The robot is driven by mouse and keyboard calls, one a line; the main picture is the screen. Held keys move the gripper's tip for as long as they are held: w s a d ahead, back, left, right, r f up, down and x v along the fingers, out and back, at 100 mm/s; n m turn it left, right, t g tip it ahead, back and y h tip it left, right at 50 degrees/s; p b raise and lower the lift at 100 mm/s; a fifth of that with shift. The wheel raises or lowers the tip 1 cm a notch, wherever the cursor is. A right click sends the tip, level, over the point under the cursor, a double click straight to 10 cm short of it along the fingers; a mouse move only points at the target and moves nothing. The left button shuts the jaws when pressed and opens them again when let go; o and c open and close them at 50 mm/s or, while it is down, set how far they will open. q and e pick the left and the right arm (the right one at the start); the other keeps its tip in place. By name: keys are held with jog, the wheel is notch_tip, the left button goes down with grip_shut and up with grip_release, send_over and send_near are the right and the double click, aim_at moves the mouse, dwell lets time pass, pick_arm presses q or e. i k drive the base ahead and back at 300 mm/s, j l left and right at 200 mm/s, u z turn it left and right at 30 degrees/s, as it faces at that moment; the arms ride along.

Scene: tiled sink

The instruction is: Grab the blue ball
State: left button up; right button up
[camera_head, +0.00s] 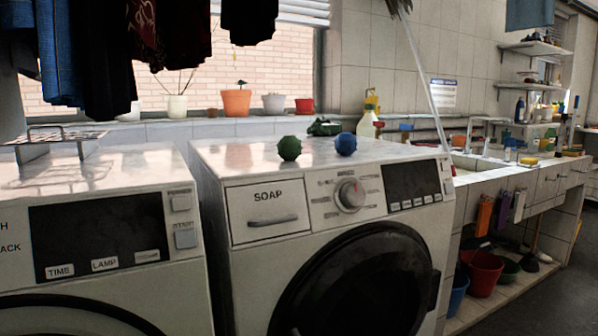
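The blue ball (345,143) is small, round and knobbly. It sits on top of the right-hand white washing machine (230,155), towards the front edge above the control dial. A green ball (290,148) of similar size and texture sits to its left, with a gap between them. Neither of my grippers shows in the head view, so where they are relative to the ball cannot be seen.
A dark green object (323,128) lies just behind the balls, with a spray bottle (368,117) further back. A second washing machine (100,230) stands left, with a wire rack (55,136) on it. Dark clothes (165,35) hang above. Grey floor (550,305) is clear at right.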

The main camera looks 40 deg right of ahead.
aim_at(346, 144)
jog(key=z, duration=1.55)
